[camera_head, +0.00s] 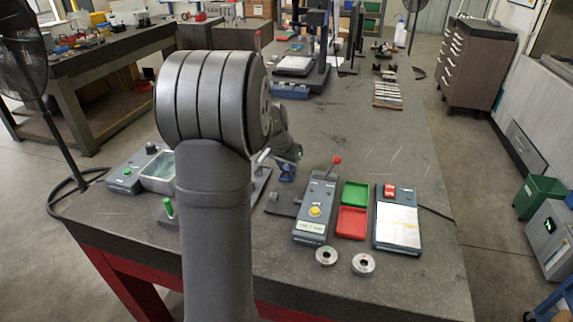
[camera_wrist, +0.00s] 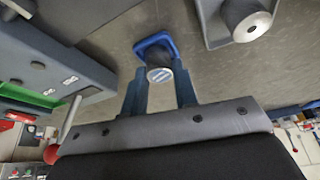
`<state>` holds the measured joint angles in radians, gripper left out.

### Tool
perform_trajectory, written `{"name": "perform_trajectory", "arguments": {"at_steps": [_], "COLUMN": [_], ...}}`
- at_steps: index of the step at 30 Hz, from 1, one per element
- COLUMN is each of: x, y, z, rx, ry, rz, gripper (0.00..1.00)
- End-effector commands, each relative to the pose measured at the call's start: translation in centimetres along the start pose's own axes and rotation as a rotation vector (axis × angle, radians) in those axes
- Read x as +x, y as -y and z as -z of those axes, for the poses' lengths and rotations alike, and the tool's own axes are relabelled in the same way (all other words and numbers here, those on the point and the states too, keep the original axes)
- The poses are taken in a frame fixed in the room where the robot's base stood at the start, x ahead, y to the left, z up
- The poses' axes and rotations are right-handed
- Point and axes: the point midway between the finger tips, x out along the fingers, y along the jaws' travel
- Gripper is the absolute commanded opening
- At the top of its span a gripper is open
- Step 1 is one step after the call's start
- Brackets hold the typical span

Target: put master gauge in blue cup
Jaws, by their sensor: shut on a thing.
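My gripper (camera_wrist: 159,72) is shut on a short cylinder with a bright, striped metal end, which I take for the master gauge (camera_wrist: 160,75). The gauge sits between the two blue-grey fingers. The blue cup (camera_wrist: 152,38), with a squarish rim, shows just past the gauge in the wrist view and is partly hidden by it. I cannot tell whether the gauge is above the cup or inside it. In the head view my arm hides most of the gripper. A small blue shape (camera_head: 287,172) shows below my wrist there; whether it is cup or finger is unclear.
A control box (camera_head: 315,210) with a red-knobbed lever stands right of my wrist. Beside it are a green tray (camera_head: 355,194), a red tray (camera_head: 351,222) and a grey scale-like device (camera_head: 398,220). Two metal rings (camera_head: 326,256) (camera_head: 363,264) lie near the front edge.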

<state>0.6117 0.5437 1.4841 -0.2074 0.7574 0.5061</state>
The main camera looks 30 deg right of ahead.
Motion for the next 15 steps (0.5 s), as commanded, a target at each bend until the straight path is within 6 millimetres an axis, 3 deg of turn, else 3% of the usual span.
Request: {"name": "perform_trajectory", "arguments": {"at_steps": [1, 2, 6, 15], "x": [-0.02, -0.02, -0.02, -0.16], "y": [0.01, 0.01, 0.0, 0.0], "z": [0.02, 0.02, 0.02, -0.01], "rx": [0.0, 0.0, 0.0, 0.0], "ry": [-0.001, 0.0, 0.0, 0.0], "rz": [0.0, 0.0, 0.0, 0.0], "gripper": [0.0, 0.28, 0.52, 0.52]}}
